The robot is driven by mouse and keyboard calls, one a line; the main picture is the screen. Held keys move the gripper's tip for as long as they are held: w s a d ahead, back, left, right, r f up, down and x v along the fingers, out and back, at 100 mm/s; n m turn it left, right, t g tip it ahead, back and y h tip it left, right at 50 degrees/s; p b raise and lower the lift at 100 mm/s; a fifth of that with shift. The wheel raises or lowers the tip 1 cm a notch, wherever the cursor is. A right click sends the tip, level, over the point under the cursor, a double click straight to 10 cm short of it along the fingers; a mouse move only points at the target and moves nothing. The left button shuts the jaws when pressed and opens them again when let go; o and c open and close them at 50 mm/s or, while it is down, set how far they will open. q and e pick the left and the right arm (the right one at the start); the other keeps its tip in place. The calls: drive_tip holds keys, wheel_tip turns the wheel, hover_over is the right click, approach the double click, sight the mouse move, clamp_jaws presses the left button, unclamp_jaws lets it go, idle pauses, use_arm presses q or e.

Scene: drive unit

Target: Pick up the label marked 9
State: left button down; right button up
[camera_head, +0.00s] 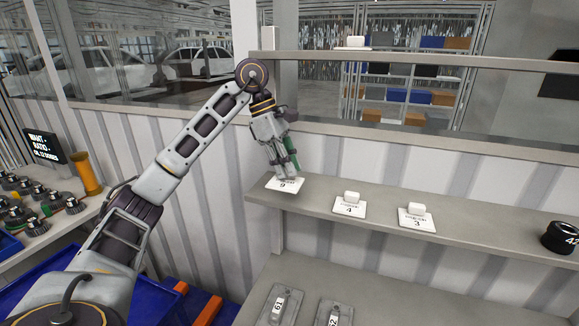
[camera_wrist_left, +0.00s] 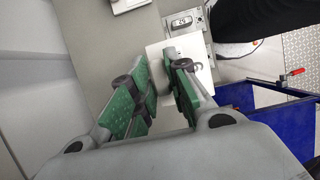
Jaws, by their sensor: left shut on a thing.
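The label marked 9 (camera_head: 284,185) is a flat white card at the left end of the upper shelf in the head view. My left gripper (camera_head: 287,177) is over it with its fingers pointing down, shut on the label's raised grip, which the fingers mostly hide. In the left wrist view, the white card (camera_wrist_left: 201,62) shows behind and between the green-padded fingers (camera_wrist_left: 165,75). I cannot tell whether the card touches the shelf. My right gripper is in neither view.
Labels marked 4 (camera_head: 349,209) and 3 (camera_head: 416,220) sit farther right on the shelf (camera_head: 310,200), with a black round part (camera_head: 559,238) at its right end. Plates marked 61 (camera_head: 280,304) and 62 (camera_head: 333,313) lie below. A blue crate (camera_wrist_left: 262,115) shows in the left wrist view.

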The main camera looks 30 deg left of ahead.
use_arm(q)
drive_tip(key=s+d+b, duration=0.4)
drive_tip(key=s+b, duration=0.1)
drive_tip(key=s, duration=1.2)
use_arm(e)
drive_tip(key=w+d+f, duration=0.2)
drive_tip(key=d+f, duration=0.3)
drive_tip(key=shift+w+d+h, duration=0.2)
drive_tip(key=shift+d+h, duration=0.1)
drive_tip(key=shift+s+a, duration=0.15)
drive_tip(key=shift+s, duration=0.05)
